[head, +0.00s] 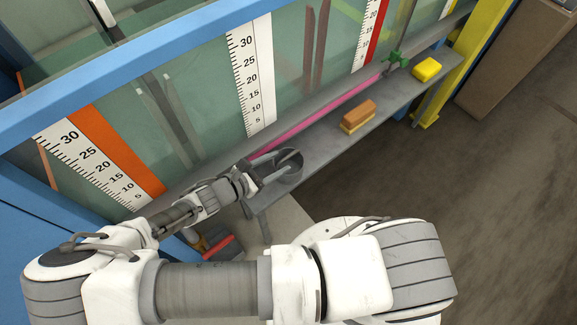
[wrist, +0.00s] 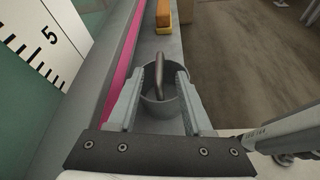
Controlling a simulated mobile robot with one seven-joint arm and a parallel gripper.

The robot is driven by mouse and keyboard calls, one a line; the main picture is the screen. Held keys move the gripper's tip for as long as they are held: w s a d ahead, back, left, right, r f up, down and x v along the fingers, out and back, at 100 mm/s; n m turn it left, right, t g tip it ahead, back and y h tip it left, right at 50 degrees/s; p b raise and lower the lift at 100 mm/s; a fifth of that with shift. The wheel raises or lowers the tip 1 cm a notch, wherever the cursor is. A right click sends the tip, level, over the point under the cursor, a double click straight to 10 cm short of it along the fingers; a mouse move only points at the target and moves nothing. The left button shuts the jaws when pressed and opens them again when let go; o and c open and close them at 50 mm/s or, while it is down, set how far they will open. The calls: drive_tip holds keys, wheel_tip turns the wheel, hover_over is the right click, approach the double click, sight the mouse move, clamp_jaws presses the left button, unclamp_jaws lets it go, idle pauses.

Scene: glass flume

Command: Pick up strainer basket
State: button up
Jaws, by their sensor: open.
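The strainer basket is a grey round cup with a dark arched handle. It stands on the narrow grey ledge in front of the flume glass, seen in the head view (head: 288,172) and in the wrist view (wrist: 160,114). My gripper (head: 262,172) is at the basket in the head view. In the wrist view my gripper (wrist: 160,76) is open, with one finger on each side of the handle. The handle rises between the fingers with space on both sides. The fingers cover parts of the basket's left and right sides.
A brown and yellow brush (head: 357,116) and a yellow block (head: 426,69) lie further along the ledge (head: 318,150). White scales (head: 251,75) stand on the glass. Open floor is to the right.

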sight(285, 159)
drive_tip(key=b+x, duration=0.1)
drive_tip(key=x, duration=0.4)
drive_tip(key=shift+w+d+b, duration=0.15)
drive_tip(key=shift+b, duration=0.25)
clamp_jaws()
idle(1.0)
